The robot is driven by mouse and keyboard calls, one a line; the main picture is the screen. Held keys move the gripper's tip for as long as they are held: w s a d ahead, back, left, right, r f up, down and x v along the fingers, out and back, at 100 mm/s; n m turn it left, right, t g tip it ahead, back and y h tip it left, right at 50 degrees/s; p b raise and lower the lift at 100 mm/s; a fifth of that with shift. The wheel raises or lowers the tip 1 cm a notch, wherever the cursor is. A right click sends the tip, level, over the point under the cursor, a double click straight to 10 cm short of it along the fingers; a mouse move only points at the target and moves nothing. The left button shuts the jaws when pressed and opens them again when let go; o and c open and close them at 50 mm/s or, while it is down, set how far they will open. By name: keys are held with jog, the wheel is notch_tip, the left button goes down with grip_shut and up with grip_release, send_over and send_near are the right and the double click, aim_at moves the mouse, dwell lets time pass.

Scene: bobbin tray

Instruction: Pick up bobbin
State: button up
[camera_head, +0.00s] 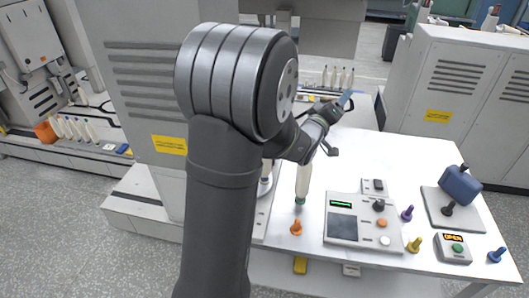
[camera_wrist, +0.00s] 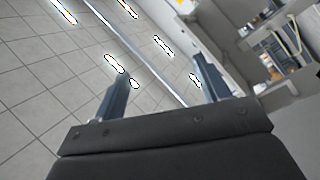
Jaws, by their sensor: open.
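A pale bobbin (camera_head: 303,184) with a green lower end stands upright on the white table (camera_head: 375,155), just right of my arm. Another pale bobbin-like piece (camera_head: 266,180) is partly hidden behind my arm. My gripper (camera_head: 338,122) is above the table, higher than and to the right of the green-ended bobbin and apart from it. In the wrist view, its two fingers (camera_wrist: 165,78) are spread with nothing between them. That view faces ceiling tiles and lights; no bobbin is clear there.
A control box (camera_head: 356,222) with a green display sits on the table. Colored pegs, including an orange one (camera_head: 296,227), stand around it. A blue device (camera_head: 460,185) is at the right. More bobbins (camera_head: 338,77) stand behind, and several at the left machine (camera_head: 75,128).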

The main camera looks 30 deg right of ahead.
jog(key=s+a+r+m+g+h, duration=0.3)
jog(key=s+a+h, duration=0.15)
jog(key=s, duration=0.25)
jog(key=s+a+r+m+g+h, duration=0.2)
jog(key=s+a+m+g+h, duration=0.15)
jog(key=s+a, duration=0.2)
jog(key=w+a+f+n+t+y, duration=0.1)
jog(key=w+a+f+t+y, duration=0.3)
jog(key=a+f+t+y, duration=0.45)
jog(key=w+a+f+t+y, duration=0.45)
jog(key=a+f, duration=0.55)
jog(key=f, duration=0.3)
jog(key=shift+y, duration=0.6)
jog(key=shift+w+a+f+x, duration=0.1)
jog(key=shift+x, duration=2.75)
jog(key=shift+w+a+f+x, duration=0.1)
jog(key=shift+x, duration=2.75)
jog(key=shift+w+a+f+x, duration=0.1)
jog(key=shift+a+x, duration=0.05)
jog(key=shift+x, duration=2.7)
jog(key=shift+r, duration=0.1)
jog(key=shift+c, duration=0.4)
jog(key=c, duration=1)
